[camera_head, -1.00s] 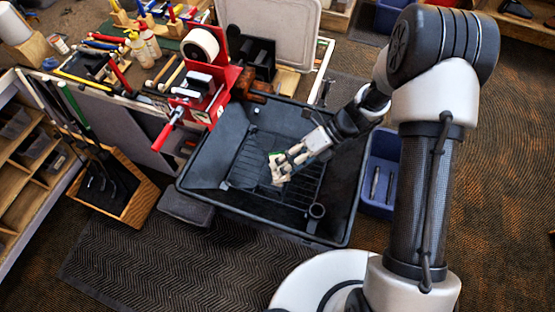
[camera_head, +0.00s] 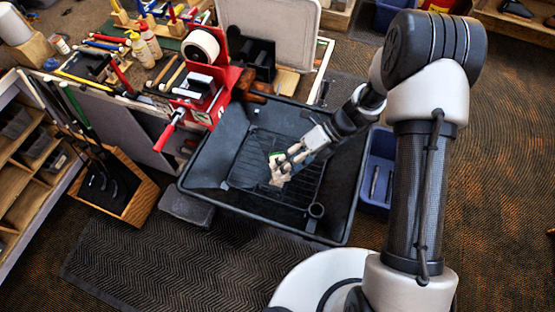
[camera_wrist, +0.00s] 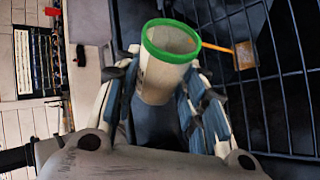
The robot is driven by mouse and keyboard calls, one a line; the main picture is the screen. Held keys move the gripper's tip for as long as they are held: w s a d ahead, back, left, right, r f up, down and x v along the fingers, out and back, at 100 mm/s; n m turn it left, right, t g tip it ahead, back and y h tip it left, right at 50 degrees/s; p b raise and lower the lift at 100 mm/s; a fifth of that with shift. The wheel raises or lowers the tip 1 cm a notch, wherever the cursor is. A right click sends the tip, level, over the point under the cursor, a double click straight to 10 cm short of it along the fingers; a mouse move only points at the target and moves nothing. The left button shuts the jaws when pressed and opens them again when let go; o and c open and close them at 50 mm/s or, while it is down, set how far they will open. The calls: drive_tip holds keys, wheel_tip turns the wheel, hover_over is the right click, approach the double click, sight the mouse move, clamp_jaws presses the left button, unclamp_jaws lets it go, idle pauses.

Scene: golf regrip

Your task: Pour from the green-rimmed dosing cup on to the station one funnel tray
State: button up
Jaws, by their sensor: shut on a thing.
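The green-rimmed dosing cup (camera_wrist: 163,72) is between my gripper's fingers (camera_wrist: 165,95) in the wrist view. It is pale and translucent, and its open green rim tilts towards the camera. My gripper is shut on it. In the head view, my gripper (camera_head: 280,172) is over the middle of the large black tray (camera_head: 210,178), above its ribbed grid floor; a speck of the green rim shows beside the fingers. I cannot tell what is inside the cup. No label shows that the tray is the station one funnel tray.
A red vise (camera_head: 205,95) is at the tray's far left edge. A blue bin (camera_head: 380,170) stands right of the tray. A thin orange stick with a tan square end (camera_wrist: 244,55) lies over the grid.

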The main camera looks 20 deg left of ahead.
drive_tip(key=shift+m+g+p, duration=0.4)
drive_tip(key=shift+g+p, duration=0.1)
drive_tip(key=shift+p, duration=0.2)
idle(1.2)
drive_tip(key=shift+g, duration=0.3)
idle(1.5)
drive_tip(key=shift+m+g+h, duration=0.3)
drive_tip(key=shift+m, duration=0.1)
idle(0.5)
drive_tip(key=shift+w, duration=0.1)
drive_tip(key=shift+r+m+g, duration=0.1)
drive_tip(key=shift+m+g, duration=0.4)
drive_tip(key=shift+g, duration=0.1)
idle(1.1)
drive_tip(key=shift+a+r, duration=0.1)
drive_tip(key=shift+r, duration=0.05)
idle(1.5)
